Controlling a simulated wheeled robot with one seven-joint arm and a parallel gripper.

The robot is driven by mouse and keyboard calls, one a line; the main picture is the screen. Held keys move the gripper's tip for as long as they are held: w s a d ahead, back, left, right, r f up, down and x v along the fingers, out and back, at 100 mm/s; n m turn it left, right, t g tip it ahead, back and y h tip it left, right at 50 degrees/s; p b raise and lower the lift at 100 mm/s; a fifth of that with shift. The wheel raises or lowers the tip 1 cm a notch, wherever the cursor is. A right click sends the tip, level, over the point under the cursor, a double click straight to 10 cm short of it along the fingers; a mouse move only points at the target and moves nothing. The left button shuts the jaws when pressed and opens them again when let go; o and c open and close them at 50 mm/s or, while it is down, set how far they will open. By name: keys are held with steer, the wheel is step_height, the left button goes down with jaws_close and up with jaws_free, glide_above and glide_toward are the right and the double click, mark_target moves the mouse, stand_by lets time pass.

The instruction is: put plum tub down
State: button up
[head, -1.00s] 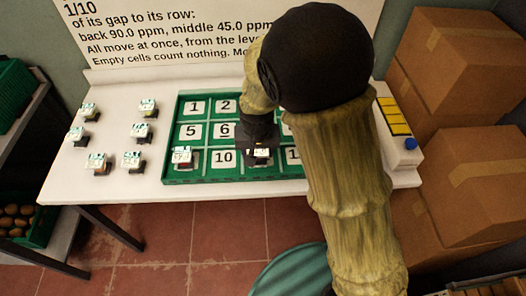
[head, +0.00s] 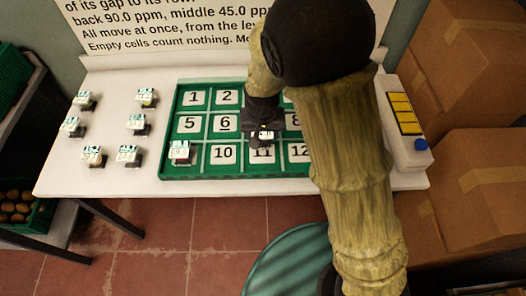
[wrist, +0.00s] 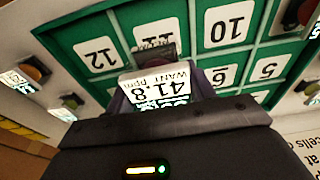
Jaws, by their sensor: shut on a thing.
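My gripper (head: 264,122) is shut on a small tub with a white label (head: 265,136), over the green numbered tray (head: 165,128). In the head view the tub appears between the 11 cell and the cell behind it, with the number 11 showing just in front. In the wrist view the tub's label (wrist: 158,84) reads "WANT 41.8 ppm", upside down. Its contents are mostly hidden. I cannot tell whether its base touches the tray. The 11 card (wrist: 154,38) is partly covered there.
Another labelled tub (head: 180,151) stands in the front left cell. Several more tubs (head: 129,154) stand on the white table (head: 60,180) left of the tray. A white box with yellow panels (head: 404,115) is at the right. My arm hides the tray's right part.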

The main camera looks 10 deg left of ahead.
mark_target(262, 143)
step_height(262, 143, down, 4)
steer(key=shift+a+f, duration=0.1)
steer(key=shift+f, duration=0.15)
steer(key=shift+s, duration=0.1)
steer(key=shift+f, duration=0.1)
steer(key=shift+f, duration=1.85)
steer(key=shift+r, duration=0.1)
